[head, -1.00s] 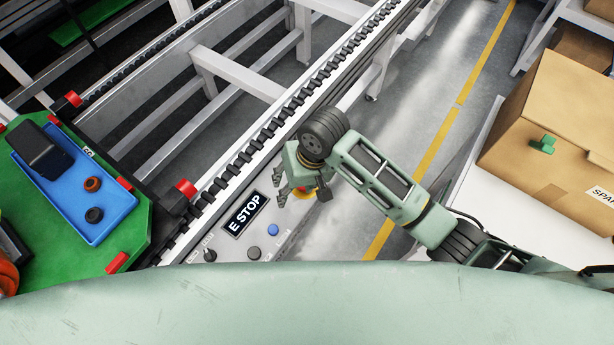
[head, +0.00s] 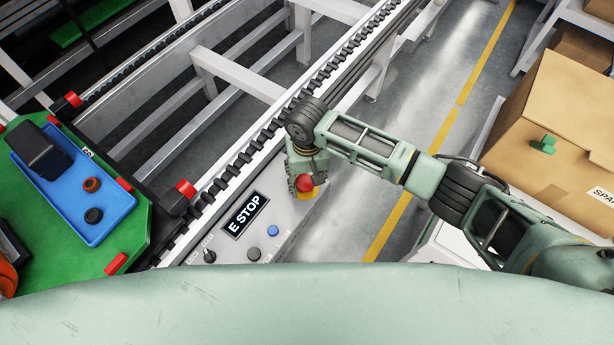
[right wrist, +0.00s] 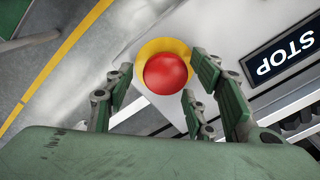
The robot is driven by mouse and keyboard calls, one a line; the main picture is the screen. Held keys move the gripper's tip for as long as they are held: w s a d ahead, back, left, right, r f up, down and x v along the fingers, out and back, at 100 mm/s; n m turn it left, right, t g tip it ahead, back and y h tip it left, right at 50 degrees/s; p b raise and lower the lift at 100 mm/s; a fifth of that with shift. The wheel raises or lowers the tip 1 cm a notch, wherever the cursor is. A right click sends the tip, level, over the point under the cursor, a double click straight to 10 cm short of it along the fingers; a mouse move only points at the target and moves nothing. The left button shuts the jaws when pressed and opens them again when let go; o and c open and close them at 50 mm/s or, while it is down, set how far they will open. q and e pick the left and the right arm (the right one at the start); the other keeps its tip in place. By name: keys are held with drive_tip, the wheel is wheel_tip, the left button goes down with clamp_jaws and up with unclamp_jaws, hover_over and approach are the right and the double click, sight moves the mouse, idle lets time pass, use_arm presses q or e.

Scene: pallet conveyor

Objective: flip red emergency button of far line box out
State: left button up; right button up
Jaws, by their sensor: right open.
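The red emergency button (head: 304,183) sits on a yellow base at the far end of the grey line box (head: 262,215), past the E STOP label (head: 245,215). In the right wrist view the red button (right wrist: 166,74) and its yellow ring (right wrist: 150,48) show whole. My right gripper (head: 302,178) is right at the button in the head view. In the right wrist view its fingers (right wrist: 160,98) are spread apart, on either side of the button's near part, with nothing between them held. Whether they touch the button cannot be told. My left gripper is not in view.
A blue button (head: 273,230) and dark knobs are on the box's near part. A roller conveyor (head: 230,165) runs alongside. A green pallet (head: 120,205) with a blue tray (head: 75,190) is at left. A cardboard box (head: 550,130) stands at right.

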drive_tip(key=shift+f, duration=0.15)
drive_tip(key=shift+c, duration=0.5)
drive_tip(key=shift+d, duration=0.1)
clamp_jaws()
